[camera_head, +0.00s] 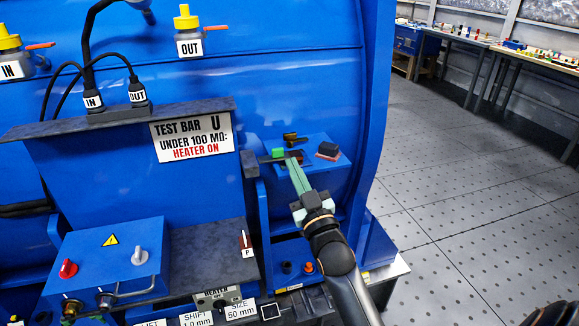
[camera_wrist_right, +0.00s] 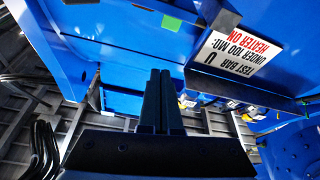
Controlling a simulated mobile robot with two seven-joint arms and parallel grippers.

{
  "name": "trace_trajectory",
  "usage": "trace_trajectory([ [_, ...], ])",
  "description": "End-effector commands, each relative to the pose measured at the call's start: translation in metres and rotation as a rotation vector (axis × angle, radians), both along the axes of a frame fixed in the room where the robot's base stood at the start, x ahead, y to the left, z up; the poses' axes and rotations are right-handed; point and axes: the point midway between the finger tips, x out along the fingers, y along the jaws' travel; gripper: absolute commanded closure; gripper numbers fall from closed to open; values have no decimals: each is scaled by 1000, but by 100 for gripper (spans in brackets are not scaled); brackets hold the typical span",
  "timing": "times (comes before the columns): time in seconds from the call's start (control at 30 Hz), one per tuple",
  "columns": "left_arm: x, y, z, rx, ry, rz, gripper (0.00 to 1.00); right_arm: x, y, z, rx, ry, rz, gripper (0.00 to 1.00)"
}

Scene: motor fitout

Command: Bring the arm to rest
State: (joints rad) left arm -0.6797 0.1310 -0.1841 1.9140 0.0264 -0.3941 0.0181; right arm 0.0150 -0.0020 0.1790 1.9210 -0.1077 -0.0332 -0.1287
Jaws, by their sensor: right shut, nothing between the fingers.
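My right arm comes up from the bottom right in the head view. Its gripper (camera_head: 292,162) is shut and empty, with its greenish fingers side by side over the small blue box (camera_head: 325,170) on the right of the blue machine. The fingertips overlap the box's top near a green block (camera_head: 278,152); I cannot tell whether they touch anything. In the right wrist view the dark fingers (camera_wrist_right: 160,73) are together with nothing between them. My left gripper is not in view.
The machine carries a "TEST BAR U" sign (camera_head: 192,136) and a control box (camera_head: 105,262) with red and white knobs. A black and red part (camera_head: 328,150) sits right of the fingers. Open tiled floor (camera_head: 470,200) lies to the right, with workbenches (camera_head: 500,50) behind.

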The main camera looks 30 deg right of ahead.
Motion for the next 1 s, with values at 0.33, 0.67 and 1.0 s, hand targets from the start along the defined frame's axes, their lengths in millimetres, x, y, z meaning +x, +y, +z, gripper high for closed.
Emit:
trace_trajectory([
  [0.33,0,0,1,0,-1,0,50,-3,8,-20,9,51,21,100],
  [0.67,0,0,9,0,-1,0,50,-88,82,-208,129,572,201,100],
  [1.0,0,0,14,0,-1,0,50,-230,144,-328,258,1020,314,100],
])
